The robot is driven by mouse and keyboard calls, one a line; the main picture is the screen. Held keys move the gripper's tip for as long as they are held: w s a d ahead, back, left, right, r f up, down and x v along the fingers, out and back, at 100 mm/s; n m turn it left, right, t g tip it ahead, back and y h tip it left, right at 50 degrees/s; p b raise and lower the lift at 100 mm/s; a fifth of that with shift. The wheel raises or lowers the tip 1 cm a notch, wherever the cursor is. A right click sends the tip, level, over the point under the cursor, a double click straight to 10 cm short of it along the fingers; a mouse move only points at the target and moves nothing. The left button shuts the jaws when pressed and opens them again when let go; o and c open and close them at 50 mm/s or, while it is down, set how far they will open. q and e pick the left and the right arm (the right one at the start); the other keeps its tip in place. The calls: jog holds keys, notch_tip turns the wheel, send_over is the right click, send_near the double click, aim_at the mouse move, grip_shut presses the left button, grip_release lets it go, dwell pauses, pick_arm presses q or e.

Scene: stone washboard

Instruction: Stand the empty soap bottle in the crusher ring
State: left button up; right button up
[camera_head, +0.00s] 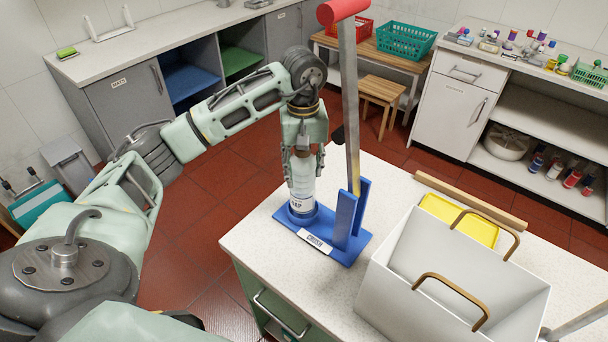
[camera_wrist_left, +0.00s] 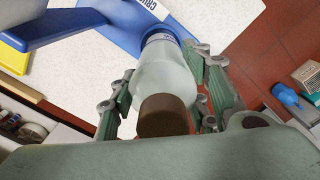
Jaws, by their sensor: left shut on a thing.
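The soap bottle (camera_head: 302,198) is pale and translucent, with a white label and a brown cap. It stands upright, cap end up, between the fingers of my left gripper (camera_head: 304,180), which is shut on it. In the left wrist view, the bottle (camera_wrist_left: 165,78) points its base at the blue ring. The crusher (camera_head: 347,246) has a blue base, a blue upright and a long lever with a red handle. Its ring (camera_head: 298,218) is at the bottle's foot; whether the base rests fully on the bottom is hidden. My right gripper is out of view.
The crusher's raised lever (camera_head: 349,100) stands close to the right of my left gripper. A white bin (camera_head: 450,285) with brown handles and a yellow tray (camera_head: 460,218) are on the counter (camera_head: 262,238) to the right. Free counter shows left of the crusher.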

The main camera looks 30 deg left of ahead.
aim_at(303, 196)
pick_arm(q)
notch_tip(303, 196, down, 3)
jog(key=shift+w+r+p, duration=0.15)
jog(key=shift+p, duration=0.35)
jog(key=shift+f, duration=0.55)
jog(key=o, duration=0.5)
jog(key=shift+f, duration=0.1)
jog(key=o, duration=0.5)
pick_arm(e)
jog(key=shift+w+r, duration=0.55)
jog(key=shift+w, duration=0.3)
